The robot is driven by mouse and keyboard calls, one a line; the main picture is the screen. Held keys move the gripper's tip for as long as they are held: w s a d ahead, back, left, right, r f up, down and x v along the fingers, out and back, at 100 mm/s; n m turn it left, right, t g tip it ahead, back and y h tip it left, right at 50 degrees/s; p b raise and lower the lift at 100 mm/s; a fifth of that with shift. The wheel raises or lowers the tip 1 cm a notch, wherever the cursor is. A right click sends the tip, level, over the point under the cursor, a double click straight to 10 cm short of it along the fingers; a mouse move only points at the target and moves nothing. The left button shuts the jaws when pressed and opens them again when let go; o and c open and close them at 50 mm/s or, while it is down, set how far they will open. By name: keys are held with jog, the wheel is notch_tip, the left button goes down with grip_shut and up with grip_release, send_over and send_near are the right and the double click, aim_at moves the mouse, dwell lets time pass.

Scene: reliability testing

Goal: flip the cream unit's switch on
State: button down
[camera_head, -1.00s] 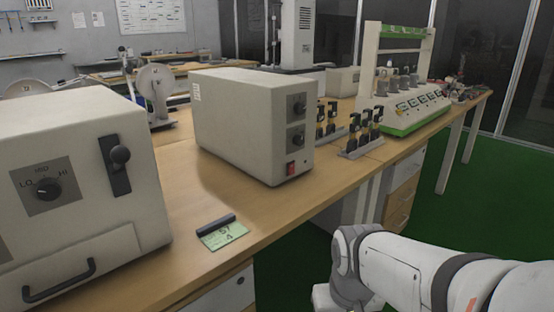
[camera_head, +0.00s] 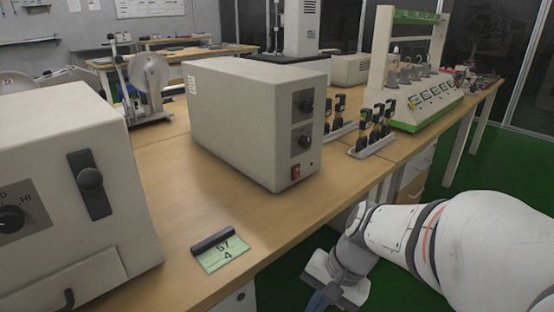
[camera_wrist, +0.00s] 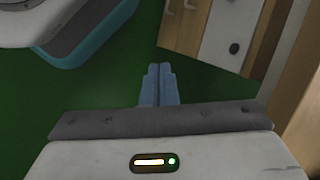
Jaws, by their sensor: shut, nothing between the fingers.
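A cream box unit (camera_head: 240,120) stands on the wooden bench, with two black knobs and a small red switch (camera_head: 296,173) low on its front. I cannot tell the switch's position. Another cream unit (camera_head: 70,140) at the left edge has a black lever with a round knob (camera_head: 91,180) and a LO/HI dial, partly cut off. My gripper (camera_head: 318,301) hangs off the bench's front edge, low in the head view and apart from both units. In the wrist view my gripper's blue fingers (camera_wrist: 160,72) are together and empty, over the green floor.
A green card with a black holder (camera_head: 219,250) lies on the bench between the units. A rack of black-topped parts (camera_head: 372,140) and a green-and-white station (camera_head: 425,110) stand farther right. Drawers (camera_wrist: 215,35) lie under the bench. The green floor in front is open.

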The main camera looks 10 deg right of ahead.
jog(key=w+r+m+t+y+p, duration=0.1)
jog(key=w+r+m+t+y, duration=0.1)
jog(key=w+r+m+y, duration=0.35)
jog(key=m+t+p, duration=0.2)
jog(key=m+t, duration=0.9)
jog(key=m, duration=0.6)
send_near(294, 178)
jog(key=shift+n, duration=0.35)
jog(key=b+x, duration=0.2)
jog(key=x, duration=0.1)
jog(key=b+x, duration=0.1)
jog(key=x, duration=0.1)
jog(key=shift+w+d+f, duration=0.2)
jog(key=shift+d+f, duration=0.05)
jog(key=shift+d, duration=0.1)
jog(key=shift+b+x, duration=0.3)
jog(key=shift+x, duration=0.45)
jog(key=shift+w+r, duration=0.1)
jog(key=shift+w, duration=0.05)
jog(key=shift+w+a+f+b, duration=0.15)
jog(key=shift+f+b, duration=0.05)
jog(key=shift+b, duration=0.1)
jog(key=shift+a, duration=0.1)
